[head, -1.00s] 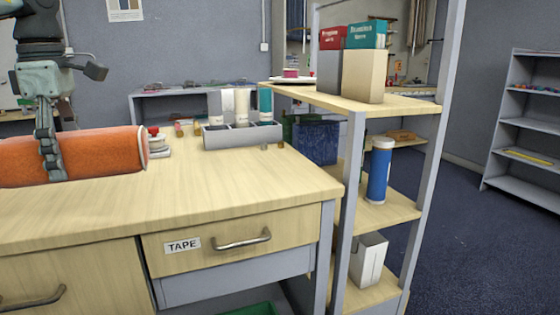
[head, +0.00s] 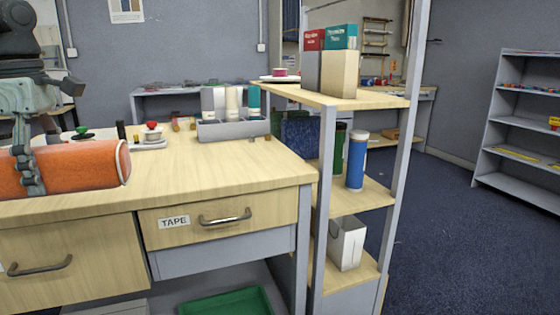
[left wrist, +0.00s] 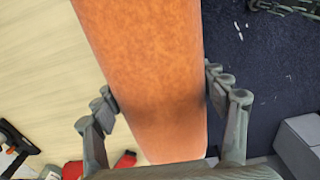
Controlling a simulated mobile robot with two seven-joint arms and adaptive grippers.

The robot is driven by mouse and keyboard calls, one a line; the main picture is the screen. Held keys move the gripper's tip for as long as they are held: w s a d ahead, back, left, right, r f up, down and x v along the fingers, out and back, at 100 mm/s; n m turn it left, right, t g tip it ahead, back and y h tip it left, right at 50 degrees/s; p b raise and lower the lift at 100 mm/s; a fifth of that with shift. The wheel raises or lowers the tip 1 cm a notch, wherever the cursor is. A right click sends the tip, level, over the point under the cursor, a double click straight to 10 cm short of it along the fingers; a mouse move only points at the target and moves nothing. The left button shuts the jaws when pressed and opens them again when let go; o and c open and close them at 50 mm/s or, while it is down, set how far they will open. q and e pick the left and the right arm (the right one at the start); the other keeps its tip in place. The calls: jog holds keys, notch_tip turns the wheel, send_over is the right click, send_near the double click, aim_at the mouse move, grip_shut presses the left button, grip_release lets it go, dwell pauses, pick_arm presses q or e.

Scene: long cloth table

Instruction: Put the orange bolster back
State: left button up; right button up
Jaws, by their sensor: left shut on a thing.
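The orange bolster (head: 85,166) is a thick cylinder lying level at the left of the head view, cut off by the picture's left edge. My left gripper (head: 30,172) comes down from above, its fingers shut around the bolster's sides. In the left wrist view the bolster (left wrist: 150,60) runs between the two fingers (left wrist: 160,95), with table top on one side and dark floor on the other. Whether it touches the table cannot be told. My right gripper is not in view.
The wooden table (head: 220,170) has a TAPE drawer (head: 185,221) and a grey organizer (head: 235,129) at the back. A shelf unit (head: 377,194) beside it holds binders (head: 338,72), a blue cylinder (head: 356,162) and a dark green one (head: 338,150). A green tray (head: 230,303) is low in front.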

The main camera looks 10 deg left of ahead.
pick_arm(q)
jog(key=s+a+f+m, duration=0.1)
jog(key=s+f+m, duration=0.1)
jog(key=f, duration=0.5)
jog(key=s+a+f+m, duration=0.2)
jog(key=s+f, duration=0.2)
jog(key=f, duration=0.4)
jog(key=shift+a+m, duration=0.3)
jog(key=shift+m, duration=0.1)
jog(key=w+d+f+m, duration=0.4)
jog(key=d+f+m, duration=0.55)
jog(key=d, duration=0.45)
jog(key=w+d+m, duration=0.2)
jog(key=d+m, duration=0.3)
jog(key=d, duration=0.4)
jog(key=w+d+m, duration=0.3)
jog(key=d+m, duration=0.1)
jog(key=d, duration=0.5)
jog(key=shift+w+d+r+m, duration=0.2)
jog(key=shift+w+d+m, duration=0.05)
jog(key=shift+d+m, duration=0.1)
